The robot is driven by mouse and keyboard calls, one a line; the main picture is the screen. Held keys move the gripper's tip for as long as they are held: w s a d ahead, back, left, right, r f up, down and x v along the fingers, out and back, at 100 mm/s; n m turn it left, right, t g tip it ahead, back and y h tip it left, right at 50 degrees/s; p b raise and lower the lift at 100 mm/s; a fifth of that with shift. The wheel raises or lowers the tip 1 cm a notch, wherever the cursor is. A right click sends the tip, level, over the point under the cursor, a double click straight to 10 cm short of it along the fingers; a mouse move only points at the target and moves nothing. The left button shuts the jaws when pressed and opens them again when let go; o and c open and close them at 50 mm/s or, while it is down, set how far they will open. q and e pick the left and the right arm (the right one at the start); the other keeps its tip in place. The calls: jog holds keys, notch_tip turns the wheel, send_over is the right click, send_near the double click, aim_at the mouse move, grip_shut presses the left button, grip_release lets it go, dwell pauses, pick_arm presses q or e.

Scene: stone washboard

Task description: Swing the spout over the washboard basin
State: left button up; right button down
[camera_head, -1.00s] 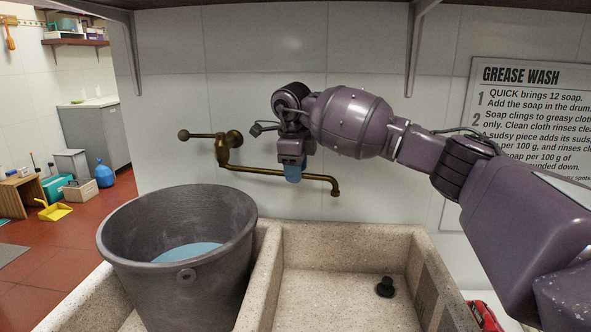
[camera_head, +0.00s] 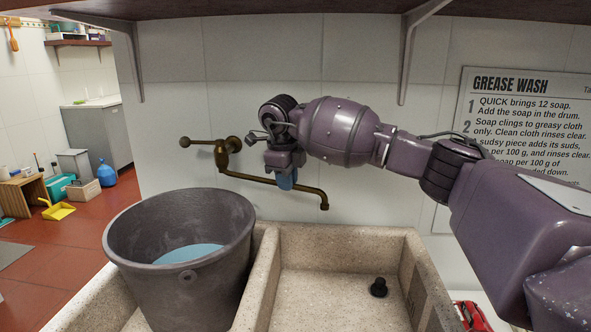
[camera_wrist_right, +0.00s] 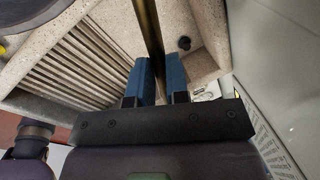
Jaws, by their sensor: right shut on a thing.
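The brass spout (camera_head: 252,178) runs rightward from the wall tap (camera_head: 222,150) and ends in a down-turned tip. My right gripper (camera_head: 287,181) is shut on the spout's pipe, between the bend and the tip. In the right wrist view the pipe (camera_wrist_right: 149,30) passes between the blue fingers (camera_wrist_right: 160,80). The pale stone basin (camera_head: 320,305) with a black plug (camera_head: 379,288) lies below; the tip appears above its back rim, and its exact depth is hard to tell. The ribbed washboard (camera_wrist_right: 85,65) shows at left in the wrist view. My left gripper is out of view.
A dark bucket (camera_head: 185,280) holding bluish water stands left of the basin. A shelf bracket (camera_head: 411,55) hangs above right. A grease wash sign (camera_head: 520,130) is on the wall. A red object (camera_head: 473,315) lies right of the basin.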

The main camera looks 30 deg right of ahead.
jog(key=a+m+p, duration=0.1)
jog(key=s+a, duration=0.1)
jog(key=s+a+m+p, duration=0.1)
jog(key=a, duration=0.1)
jog(key=shift+m+p, duration=0.3)
jog(key=c, duration=1.1)
grip_release()
notch_tip(320, 180, up, 11)
jog(key=a+p, duration=0.1)
jog(key=a, duration=0.1)
jog(key=shift+s+f, duration=0.15)
jog(key=shift+s, duration=0.2)
